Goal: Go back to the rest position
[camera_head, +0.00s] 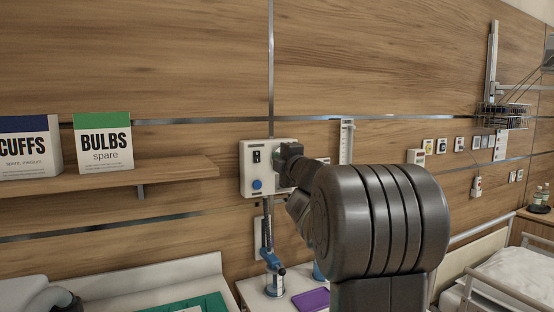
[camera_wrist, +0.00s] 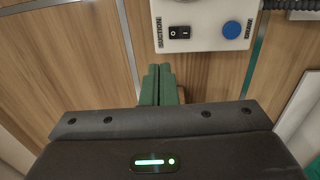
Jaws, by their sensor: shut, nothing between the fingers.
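My gripper (camera_wrist: 158,78) shows in the wrist view with its two green fingers pressed together and nothing between them. The fingertips point toward a white wall panel (camera_wrist: 207,14) and end on bare wood in the picture, below the panel's lower edge. The panel has a black rocker switch (camera_wrist: 179,32) and a round blue button (camera_wrist: 231,29). In the head view the same panel (camera_head: 248,172) is on the wood wall, and my dark arm covers its right part.
A wall shelf (camera_head: 170,173) at left holds a BULBS box (camera_head: 103,142) and a CUFFS box (camera_head: 27,147). A bed (camera_head: 510,273) stands at right.

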